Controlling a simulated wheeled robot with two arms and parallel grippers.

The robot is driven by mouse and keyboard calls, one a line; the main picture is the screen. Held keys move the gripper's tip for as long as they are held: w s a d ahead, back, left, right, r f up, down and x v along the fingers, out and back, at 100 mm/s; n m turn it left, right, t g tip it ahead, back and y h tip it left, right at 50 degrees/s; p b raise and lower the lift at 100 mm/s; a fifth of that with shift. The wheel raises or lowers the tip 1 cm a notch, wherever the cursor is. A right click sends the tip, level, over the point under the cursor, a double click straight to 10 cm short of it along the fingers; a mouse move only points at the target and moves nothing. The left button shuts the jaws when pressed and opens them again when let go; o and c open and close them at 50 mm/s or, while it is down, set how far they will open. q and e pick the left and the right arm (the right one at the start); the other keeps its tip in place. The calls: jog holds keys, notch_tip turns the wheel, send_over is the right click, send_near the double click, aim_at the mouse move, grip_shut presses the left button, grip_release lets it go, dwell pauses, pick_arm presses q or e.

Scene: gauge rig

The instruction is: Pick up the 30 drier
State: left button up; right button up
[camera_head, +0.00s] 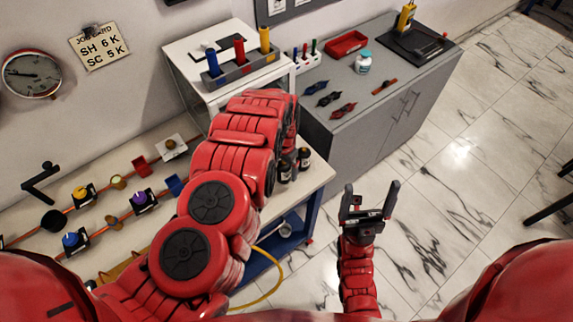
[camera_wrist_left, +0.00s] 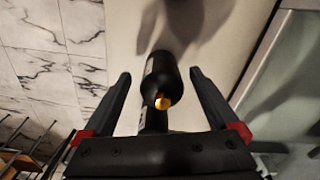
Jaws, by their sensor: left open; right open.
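Two small dark bottles, one (camera_head: 285,170) and another (camera_head: 304,158) beside it, stand at the right end of the white bench. Their labels are too small to read, so I cannot tell which is the 30 drier. In the left wrist view a black bottle (camera_wrist_left: 164,72) with an orange spot lies between the fingers of my left gripper (camera_wrist_left: 160,74), with gaps on both sides. Another dark shape (camera_wrist_left: 153,122) shows below it, partly hidden by the gripper body. My left gripper is open; the arm hides it in the head view. My right gripper (camera_head: 370,200) is open and empty above the floor.
A white box (camera_head: 185,60) carries a holder with blue, red and yellow cylinders. A grey cabinet (camera_head: 345,150) stands right of the bench, bearing a red tray (camera_head: 346,44) and a white jar (camera_head: 363,62).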

pick_arm(q)
jog(key=shift+w+d+f, duration=0.1)
jog(key=shift+w+f, duration=0.15)
jog(key=shift+f, duration=0.3)
jog(key=shift+w+d+f, duration=0.1)
jog(key=shift+w+f, duration=0.15)
jog(key=shift+f, duration=0.25)
jog(key=shift+s+a+r, duration=0.25)
jog(key=shift+s+r, duration=0.15)
jog(key=shift+s, duration=0.05)
jog(key=c, duration=0.3)
jog(key=shift+s, duration=0.1)
jog(key=c, duration=0.3)
jog(key=shift+w+d+f, duration=0.1)
jog(key=shift+w+f, duration=0.05)
jog(key=shift+w, duration=0.1)
jog(key=c, duration=0.5)
grip_shut()
